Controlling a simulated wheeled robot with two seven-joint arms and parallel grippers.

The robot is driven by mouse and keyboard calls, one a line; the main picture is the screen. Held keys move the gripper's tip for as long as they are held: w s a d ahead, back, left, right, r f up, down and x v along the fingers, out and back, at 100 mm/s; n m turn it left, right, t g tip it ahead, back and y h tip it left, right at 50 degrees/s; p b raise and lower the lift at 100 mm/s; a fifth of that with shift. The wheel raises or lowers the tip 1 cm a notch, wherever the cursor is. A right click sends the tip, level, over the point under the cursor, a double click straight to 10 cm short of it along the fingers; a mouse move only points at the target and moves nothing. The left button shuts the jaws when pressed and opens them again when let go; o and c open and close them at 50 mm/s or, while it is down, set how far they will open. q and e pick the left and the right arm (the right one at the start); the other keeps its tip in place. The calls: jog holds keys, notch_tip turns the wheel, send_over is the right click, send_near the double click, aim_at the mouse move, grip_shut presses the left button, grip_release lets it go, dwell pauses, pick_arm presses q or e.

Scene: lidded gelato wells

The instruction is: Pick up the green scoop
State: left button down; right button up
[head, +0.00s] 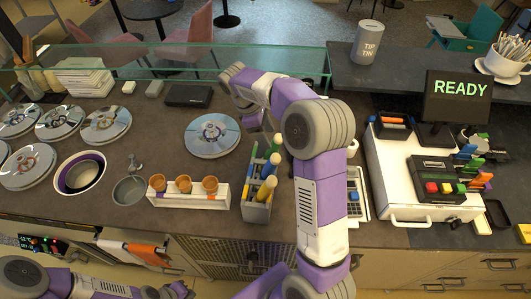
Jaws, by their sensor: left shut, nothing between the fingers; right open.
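The green scoop (254,151) stands in a grey holder (256,212) among several scoops with coloured handles; only its handle shows, and its lower end is hidden in the holder. My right gripper (262,126) is open and lies just beyond the holder, close to the tops of the handles; my own arm partly hides it. I cannot tell whether it touches any handle. My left gripper (178,291) is at the bottom edge, low in front of the counter, shut and empty, far from the scoops.
A white rack (188,201) with several cones stands left of the holder. A round lidded well (212,136) is behind it. A card terminal (356,205) and white till (400,180) stand right.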

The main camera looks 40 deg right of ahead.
aim_at(272, 143)
jog(key=x, duration=0.6)
jog(key=shift+s+d+f, duration=0.2)
jog(key=shift+s, duration=0.1)
jog(key=shift+w+f, duration=0.1)
jog(key=shift+f, duration=0.1)
grip_shut()
